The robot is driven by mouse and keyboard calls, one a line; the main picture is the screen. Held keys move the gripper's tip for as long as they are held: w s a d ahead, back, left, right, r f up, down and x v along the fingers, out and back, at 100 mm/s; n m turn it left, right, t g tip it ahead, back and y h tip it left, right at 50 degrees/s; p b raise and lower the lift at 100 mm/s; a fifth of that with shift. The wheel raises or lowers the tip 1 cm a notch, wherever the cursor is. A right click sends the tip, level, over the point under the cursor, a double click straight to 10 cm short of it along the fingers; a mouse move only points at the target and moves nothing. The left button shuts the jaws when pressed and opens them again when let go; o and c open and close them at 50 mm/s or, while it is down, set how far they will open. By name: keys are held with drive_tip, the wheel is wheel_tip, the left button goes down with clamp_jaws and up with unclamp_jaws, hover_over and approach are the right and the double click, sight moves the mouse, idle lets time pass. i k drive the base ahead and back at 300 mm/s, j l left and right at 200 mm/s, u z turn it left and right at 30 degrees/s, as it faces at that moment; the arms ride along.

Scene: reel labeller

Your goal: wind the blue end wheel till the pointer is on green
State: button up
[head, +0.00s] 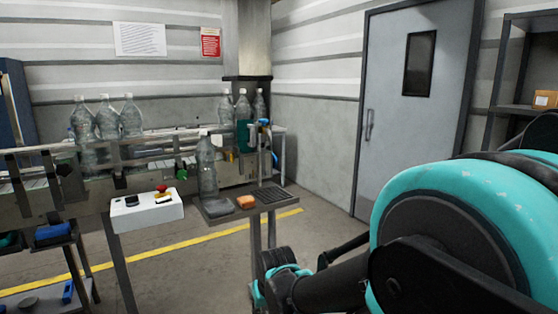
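A small blue part (275,159), seen nearly edge-on, is at the right end of the bottle conveyor (225,172). It may be the blue end wheel, but it is too small to be sure. Another blue piece (264,122) sits higher, beside the bottles at that end. I cannot make out a pointer or a green mark. My arm, teal and black, fills the lower right, well in front of the conveyor and apart from it. I cannot make out my gripper's fingers.
Clear bottles (207,165) stand along the conveyor. A white control box (147,210) with a red button is at its front. A small stand with a dark grate (274,196) and orange block (246,202) juts forward. Floor is open before the grey door (400,150).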

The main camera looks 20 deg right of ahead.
sight(274, 159)
drive_tip(key=l+u, duration=0.1)
drive_tip(key=l, duration=0.45)
drive_tip(key=l+u, duration=0.1)
drive_tip(key=l, duration=0.5)
drive_tip(key=l+u, duration=0.15)
drive_tip(key=l, duration=0.45)
drive_tip(key=l+u, duration=0.1)
drive_tip(key=l, duration=0.45)
drive_tip(key=l+u, duration=0.1)
drive_tip(key=l, duration=0.5)
drive_tip(key=k+l+u, duration=0.1)
drive_tip(key=l, duration=0.45)
drive_tip(key=l+u, duration=0.1)
drive_tip(key=l, duration=0.5)
drive_tip(key=k+l+u, duration=0.15)
drive_tip(key=l, duration=0.4)
drive_tip(key=i+l+u, duration=0.1)
drive_tip(key=i+l, duration=0.15)
drive_tip(key=i, duration=0.25)
drive_tip(key=i+l+u, duration=0.1)
drive_tip(key=i+l, duration=0.15)
drive_tip(key=i, duration=0.3)
drive_tip(key=i+l+u, duration=0.15)
drive_tip(key=i+l, duration=0.2)
drive_tip(key=i, duration=0.15)
